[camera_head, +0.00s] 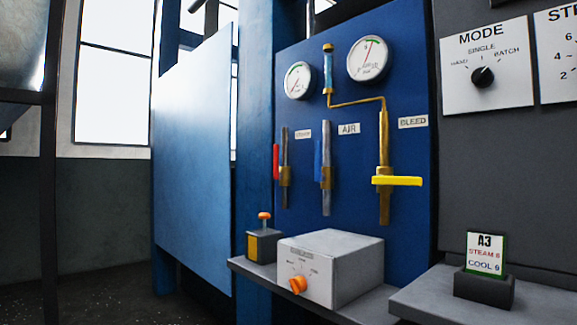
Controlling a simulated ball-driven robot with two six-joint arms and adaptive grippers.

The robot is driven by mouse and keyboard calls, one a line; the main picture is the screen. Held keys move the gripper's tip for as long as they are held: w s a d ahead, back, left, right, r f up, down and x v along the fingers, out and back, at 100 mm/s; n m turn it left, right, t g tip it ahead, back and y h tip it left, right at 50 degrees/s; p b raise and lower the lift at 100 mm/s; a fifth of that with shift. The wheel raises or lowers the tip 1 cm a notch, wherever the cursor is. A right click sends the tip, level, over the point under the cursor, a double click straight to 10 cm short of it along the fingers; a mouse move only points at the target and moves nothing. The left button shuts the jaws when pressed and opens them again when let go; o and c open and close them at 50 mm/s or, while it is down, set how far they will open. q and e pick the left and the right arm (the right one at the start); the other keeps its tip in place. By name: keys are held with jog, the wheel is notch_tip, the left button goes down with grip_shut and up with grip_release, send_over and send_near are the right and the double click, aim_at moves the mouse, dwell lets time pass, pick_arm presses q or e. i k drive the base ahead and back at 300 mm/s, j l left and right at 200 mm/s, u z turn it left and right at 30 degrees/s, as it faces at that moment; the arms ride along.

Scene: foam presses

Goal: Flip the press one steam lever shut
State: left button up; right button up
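The steam lever (276,161) is the red handle on the blue panel, at the left of three valves. It stands upright, alongside its vertical pipe (285,198) and brass valve body (285,177). A small label (303,134), blurred but seemingly reading STEAM, is up and right of it. I cannot read a press number on the panel. Neither of my grippers is in view.
The blue air lever (318,160) is upright; the yellow bleed lever (398,181) lies horizontal. Below, a shelf (262,274) holds a grey box (332,262) with an orange knob and an orange-topped button box (264,243). A card (486,254) stands at right.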

aim_at(276, 162)
jog(key=i+j, duration=0.7)
jog(key=j, duration=0.15)
jog(key=i+j+z, duration=0.1)
jog(key=i+j, duration=0.35)
jog(key=j, duration=0.2)
jog(key=i+j+z, duration=0.15)
jog(key=j, duration=0.2)
jog(key=i+j, duration=0.25)
jog(key=i+j+z, duration=0.1)
jog(key=j, duration=0.4)
jog(key=i+j, duration=0.25)
jog(key=i+j+z, duration=0.1)
jog(key=j, duration=0.4)
jog(key=i, duration=0.1)
